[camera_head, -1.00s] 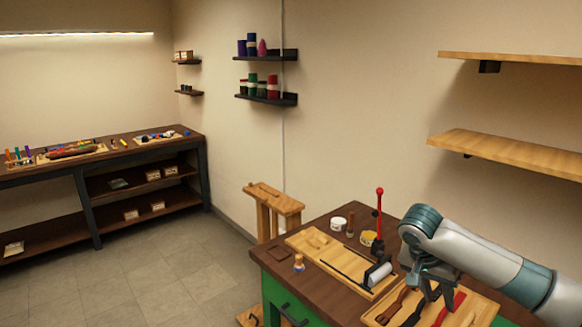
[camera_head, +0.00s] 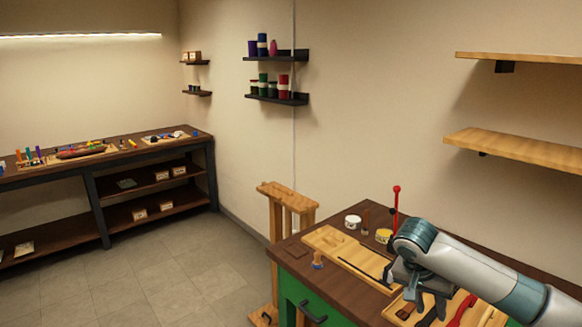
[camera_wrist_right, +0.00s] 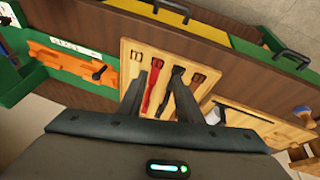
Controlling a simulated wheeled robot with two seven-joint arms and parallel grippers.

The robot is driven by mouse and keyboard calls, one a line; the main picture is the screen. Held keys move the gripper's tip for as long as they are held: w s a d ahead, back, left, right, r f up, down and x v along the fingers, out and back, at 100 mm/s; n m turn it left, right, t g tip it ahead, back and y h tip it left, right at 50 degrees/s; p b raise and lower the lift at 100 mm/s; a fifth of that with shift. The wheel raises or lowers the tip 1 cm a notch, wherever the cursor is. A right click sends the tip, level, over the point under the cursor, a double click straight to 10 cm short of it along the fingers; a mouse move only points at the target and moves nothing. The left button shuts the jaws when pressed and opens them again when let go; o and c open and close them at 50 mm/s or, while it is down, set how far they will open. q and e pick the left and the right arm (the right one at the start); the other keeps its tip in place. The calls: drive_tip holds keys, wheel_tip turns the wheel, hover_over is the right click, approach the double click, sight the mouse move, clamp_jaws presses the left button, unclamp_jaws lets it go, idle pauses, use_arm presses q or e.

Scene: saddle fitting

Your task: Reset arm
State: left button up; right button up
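My right gripper (camera_head: 422,303) is over the brown-topped workbench (camera_head: 345,288), by the left end of a wooden tray (camera_head: 487,316). In the right wrist view its two dark fingers (camera_wrist_right: 160,100) stand apart with nothing held between them. Behind them is the tray (camera_wrist_right: 128,62) with a red strap (camera_wrist_right: 160,88) and dark straps, apart from the fingers as far as I can tell. My left gripper is not in view.
A red-knobbed lever (camera_head: 396,205), a white tub (camera_head: 352,222) and a wooden board (camera_head: 345,250) are on the bench. A wooden stand (camera_head: 290,205) is beside it. Wooden shelves (camera_head: 520,148) hang at the right. Open floor (camera_head: 180,270) lies left.

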drive_tip(key=s+a+f+n+t+y, duration=0.1)
drive_tip(key=s+a+f+n+y, duration=0.6)
drive_tip(key=s+a+f, duration=1.1)
drive_tip(key=s+d+f+n+t+h, duration=0.15)
drive_tip(key=s+d, duration=0.25)
drive_tip(key=s, duration=0.7)
drive_tip(key=s+d+f+n+h, duration=0.1)
drive_tip(key=s+d+f+n, duration=0.15)
drive_tip(key=s, duration=0.85)
wheel_tip(320, 180, down, 30)
drive_tip(key=g+b, duration=0.2)
drive_tip(key=s+d+f+b, duration=0.1)
drive_tip(key=s+d+f, duration=0.1)
drive_tip(key=s+f, duration=0.7)
drive_tip(key=s+d+f, duration=0.1)
drive_tip(key=s+f, duration=0.8)
drive_tip(key=f, duration=0.2)
drive_tip(key=shift+s+d+f+g+b, duration=0.15)
drive_tip(key=shift+s+d+g+b, duration=0.2)
drive_tip(key=shift+d+g+b, duration=0.1)
